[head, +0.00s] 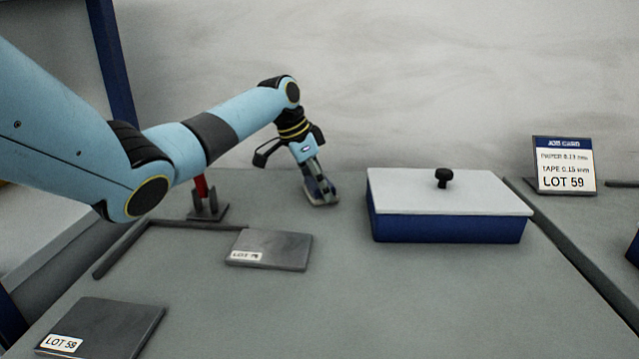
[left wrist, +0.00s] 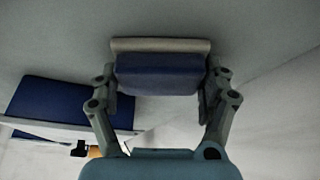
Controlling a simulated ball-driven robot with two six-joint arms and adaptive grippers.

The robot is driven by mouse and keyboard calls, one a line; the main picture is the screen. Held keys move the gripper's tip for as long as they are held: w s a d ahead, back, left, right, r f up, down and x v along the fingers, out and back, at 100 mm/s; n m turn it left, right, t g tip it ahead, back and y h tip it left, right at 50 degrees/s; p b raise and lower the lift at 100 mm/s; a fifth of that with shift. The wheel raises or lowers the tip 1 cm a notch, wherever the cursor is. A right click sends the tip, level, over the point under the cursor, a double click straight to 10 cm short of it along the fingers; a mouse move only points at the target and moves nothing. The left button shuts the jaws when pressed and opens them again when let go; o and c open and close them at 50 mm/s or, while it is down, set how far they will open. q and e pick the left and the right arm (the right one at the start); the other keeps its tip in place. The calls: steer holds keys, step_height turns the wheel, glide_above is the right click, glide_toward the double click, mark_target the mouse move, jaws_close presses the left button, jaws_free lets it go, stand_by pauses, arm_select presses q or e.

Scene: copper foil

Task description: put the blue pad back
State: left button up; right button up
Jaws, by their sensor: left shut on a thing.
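The blue pad (left wrist: 160,72) is a small block with a pale grey strip along one side, seen between the fingers in the left wrist view. My left gripper (head: 319,187) is shut on it, one finger at each end. In the head view the gripper points down at the back of the grey table, left of the lidded blue box. The pad is small and mostly covered by the fingers there. I cannot tell whether it touches the table. My right gripper is in neither view.
A blue box (head: 447,229) with a pale lid (head: 420,190) and black knob stands right of the gripper. Dark plates (head: 285,247) (head: 110,325) lie nearer the front. A red-topped stand (head: 208,207) is to the left, a lot sign (head: 565,165) at far right. The front middle is clear.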

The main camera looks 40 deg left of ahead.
arm_select(q)
steer(key=o, duration=1.1)
steer(key=shift+f, duration=0.1)
steer(key=shift+c, duration=0.2)
steer(key=p+v, duration=0.1)
steer(key=v, duration=1.1)
